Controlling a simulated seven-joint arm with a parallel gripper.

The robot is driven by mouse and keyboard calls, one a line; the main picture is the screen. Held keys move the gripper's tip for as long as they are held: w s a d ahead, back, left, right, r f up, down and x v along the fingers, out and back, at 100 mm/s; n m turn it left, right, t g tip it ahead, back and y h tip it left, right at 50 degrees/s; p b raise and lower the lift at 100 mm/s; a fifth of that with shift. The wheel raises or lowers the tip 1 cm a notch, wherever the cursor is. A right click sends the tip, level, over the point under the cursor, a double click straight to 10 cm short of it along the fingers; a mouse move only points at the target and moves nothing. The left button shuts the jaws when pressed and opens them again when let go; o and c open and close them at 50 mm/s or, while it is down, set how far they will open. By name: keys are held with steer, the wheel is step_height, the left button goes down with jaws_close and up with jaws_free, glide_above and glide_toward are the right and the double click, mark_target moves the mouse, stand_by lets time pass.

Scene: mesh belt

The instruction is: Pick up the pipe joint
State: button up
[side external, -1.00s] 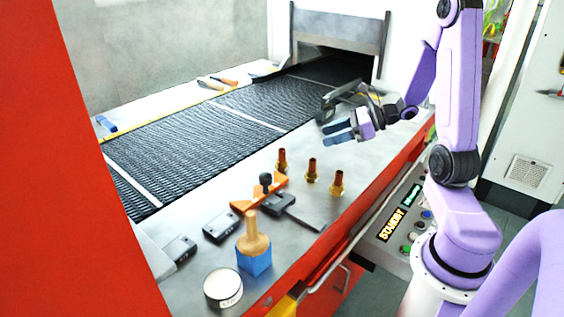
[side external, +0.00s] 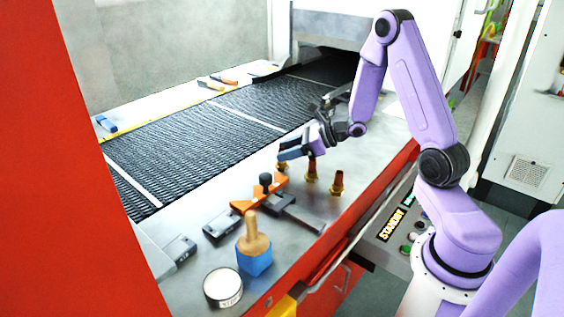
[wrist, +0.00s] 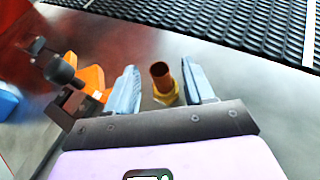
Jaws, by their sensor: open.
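Several brass-and-copper pipe joints stand upright on the steel table: one at the left (side external: 282,166), one in the middle (side external: 311,172) and one at the right (side external: 338,184). My gripper (side external: 290,149) is open over the left one and hides its upper part in the side view. In the wrist view a pipe joint (wrist: 164,85) stands between the two blue-grey fingers of my gripper (wrist: 162,74), with a gap on each side. It appears to be the left one. The other two are not visible there.
An orange clamp with a black knob (side external: 265,181) lies close left of the joints, and also shows in the wrist view (wrist: 92,82). A blue block with a wooden handle (side external: 255,258) and a round white tin (side external: 222,288) stand nearer. The black mesh belt (side external: 200,135) runs behind.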

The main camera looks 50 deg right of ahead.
mark_target(276, 164)
steer(key=shift+x, duration=1.95)
jaws_close()
steer(key=shift+r, duration=0.1)
